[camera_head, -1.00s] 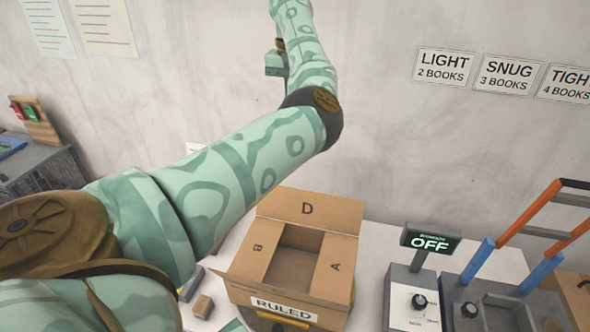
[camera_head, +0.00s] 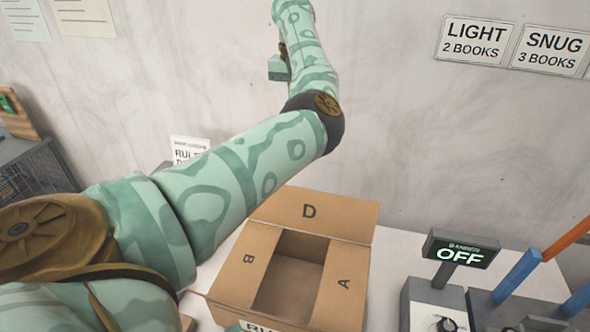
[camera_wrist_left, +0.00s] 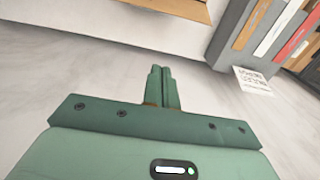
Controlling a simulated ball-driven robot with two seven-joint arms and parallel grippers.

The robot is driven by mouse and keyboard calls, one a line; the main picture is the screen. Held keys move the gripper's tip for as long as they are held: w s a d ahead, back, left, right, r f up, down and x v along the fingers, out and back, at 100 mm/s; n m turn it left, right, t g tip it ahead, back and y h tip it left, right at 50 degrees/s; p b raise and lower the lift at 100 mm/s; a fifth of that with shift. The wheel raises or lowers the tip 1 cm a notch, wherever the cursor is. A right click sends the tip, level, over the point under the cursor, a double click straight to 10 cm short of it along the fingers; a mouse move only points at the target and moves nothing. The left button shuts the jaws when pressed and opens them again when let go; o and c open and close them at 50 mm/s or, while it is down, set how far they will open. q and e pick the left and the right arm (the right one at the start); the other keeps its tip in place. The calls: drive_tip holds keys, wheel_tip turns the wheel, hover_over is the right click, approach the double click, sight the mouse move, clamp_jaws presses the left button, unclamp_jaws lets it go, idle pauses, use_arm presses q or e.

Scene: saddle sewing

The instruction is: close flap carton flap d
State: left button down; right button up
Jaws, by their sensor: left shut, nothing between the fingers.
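The brown carton (camera_head: 232,283) stands on the white table at the lower middle of the head view. Flap D (camera_head: 307,211) is open at the back, leaning up and away. Flaps B (camera_head: 247,261) and A (camera_head: 343,286) lie inward at the sides, with a gap between them showing the inside. The carton's front is cut off by the frame. My left arm crosses left of the carton and rises high behind it. My left gripper (camera_wrist_left: 162,70) is shut and empty in the left wrist view, apart from the carton. My right gripper is not seen.
A grey device with an OFF display (camera_head: 460,250) stands right of the carton, with blue posts (camera_head: 518,275) beyond. The wall is behind. A grey rack (camera_head: 30,170) is at the left. The wrist view shows books (camera_wrist_left: 270,35) and a small paper sign (camera_wrist_left: 253,80).

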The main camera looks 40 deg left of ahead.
use_arm(q)
wheel_tip(320, 180, down, 23)
drive_tip(key=b, duration=1.1)
drive_tip(key=s+d+r+p, duration=0.1)
drive_tip(key=s+d+p, duration=0.1)
drive_tip(key=shift+s+r+p, duration=0.3)
drive_tip(key=shift+s+r, duration=0.05)
